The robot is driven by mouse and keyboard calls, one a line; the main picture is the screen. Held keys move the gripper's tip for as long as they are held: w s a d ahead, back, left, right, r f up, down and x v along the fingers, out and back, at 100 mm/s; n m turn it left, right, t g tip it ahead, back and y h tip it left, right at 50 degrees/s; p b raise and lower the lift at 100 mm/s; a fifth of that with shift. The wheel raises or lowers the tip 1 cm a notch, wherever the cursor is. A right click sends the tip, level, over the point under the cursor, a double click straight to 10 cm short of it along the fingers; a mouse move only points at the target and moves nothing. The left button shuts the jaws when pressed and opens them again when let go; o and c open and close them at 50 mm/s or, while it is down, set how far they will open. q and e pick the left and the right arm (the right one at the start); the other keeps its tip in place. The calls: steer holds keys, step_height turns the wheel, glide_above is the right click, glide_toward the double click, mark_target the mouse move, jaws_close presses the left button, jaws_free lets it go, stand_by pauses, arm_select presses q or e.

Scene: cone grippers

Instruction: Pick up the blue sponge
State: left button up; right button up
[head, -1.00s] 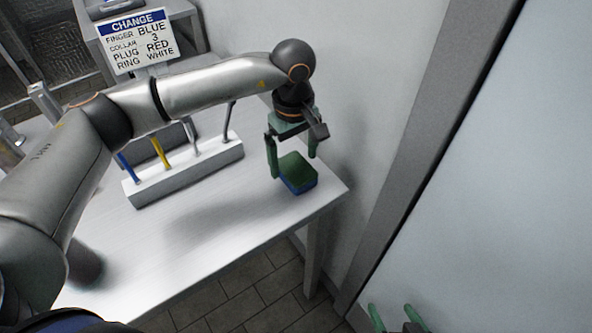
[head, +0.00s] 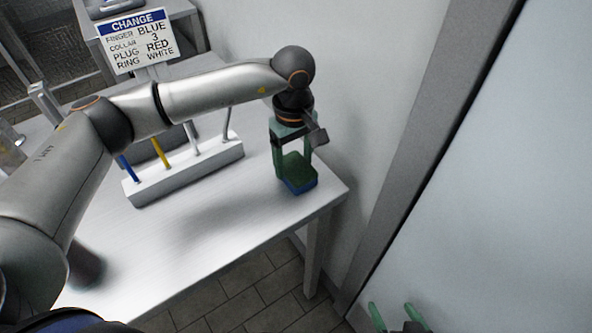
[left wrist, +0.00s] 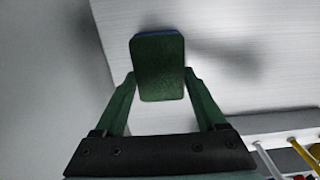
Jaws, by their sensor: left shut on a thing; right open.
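The blue sponge (head: 301,187) has a dark green top layer and lies on the white table near its right corner. In the left wrist view its green top (left wrist: 160,68) faces me and a thin blue edge shows at the far end. My left gripper (head: 294,172) has green fingers, points down and is shut on the sponge, one finger on each side. The left wrist view shows the fingers (left wrist: 158,88) against its near end. The sponge appears to rest on the table. My right gripper (head: 395,312) is open and empty at the bottom edge, low beside the table.
A white block (head: 186,172) with several upright rods, blue, yellow and grey, stands left of the sponge. A sign (head: 139,41) stands behind it. A wall (head: 385,90) rises close to the right of the table. The table's front part (head: 200,235) is clear.

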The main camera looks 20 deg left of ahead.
mark_target(294, 164)
arm_select(q)
steer(key=shift+r, duration=0.5)
step_height(294, 164, up, 2)
steer(key=shift+r, duration=0.2)
steer(key=s+a+r, duration=0.1)
steer(key=s+r, duration=0.8)
steer(key=s, duration=0.5)
steer(key=shift+a+r, duration=0.15)
steer(key=shift+r, duration=0.15)
steer(key=o, duration=0.8)
steer(key=shift+c, duration=0.2)
steer(key=c, duration=0.7)
